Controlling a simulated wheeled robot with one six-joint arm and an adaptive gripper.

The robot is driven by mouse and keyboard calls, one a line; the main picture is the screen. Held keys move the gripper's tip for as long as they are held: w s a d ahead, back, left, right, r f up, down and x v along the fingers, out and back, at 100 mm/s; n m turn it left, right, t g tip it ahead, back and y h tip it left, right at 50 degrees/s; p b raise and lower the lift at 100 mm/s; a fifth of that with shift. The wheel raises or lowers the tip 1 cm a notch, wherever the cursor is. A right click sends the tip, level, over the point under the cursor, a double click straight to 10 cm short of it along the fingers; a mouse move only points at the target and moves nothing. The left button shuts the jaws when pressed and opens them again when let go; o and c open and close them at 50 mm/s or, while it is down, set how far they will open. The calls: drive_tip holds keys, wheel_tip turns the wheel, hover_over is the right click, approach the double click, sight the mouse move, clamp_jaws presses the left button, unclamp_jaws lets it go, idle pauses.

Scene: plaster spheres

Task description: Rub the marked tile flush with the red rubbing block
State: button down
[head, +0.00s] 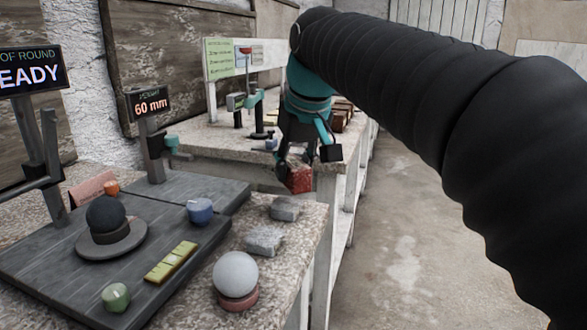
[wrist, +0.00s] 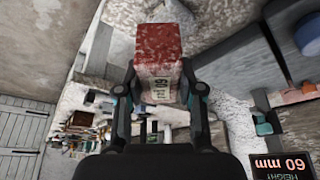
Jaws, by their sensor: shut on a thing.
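The red rubbing block (head: 299,181) is held in my gripper (head: 296,168), above the floor gap near the right edge of the near bench. In the wrist view the red block (wrist: 159,44) sits between both fingers of my gripper (wrist: 162,88), with a pale printed label facing the camera. I cannot tell which piece is the marked tile. Two grey speckled blocks, one behind (head: 285,208) and one in front (head: 264,240), lie on the near bench. A yellow-green segmented strip (head: 171,261) lies on the dark slab.
The dark slab (head: 50,262) carries a dark ball on a grey disc (head: 112,238), a blue knob (head: 200,211) and a green ball (head: 116,297). A white sphere (head: 235,274) sits on a reddish ring. Displays (head: 148,103) stand behind. Another bench (head: 215,138) holds tools. Floor at right is clear.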

drive_tip(key=shift+r, duration=0.1)
drive_tip(key=shift+r, duration=1.9)
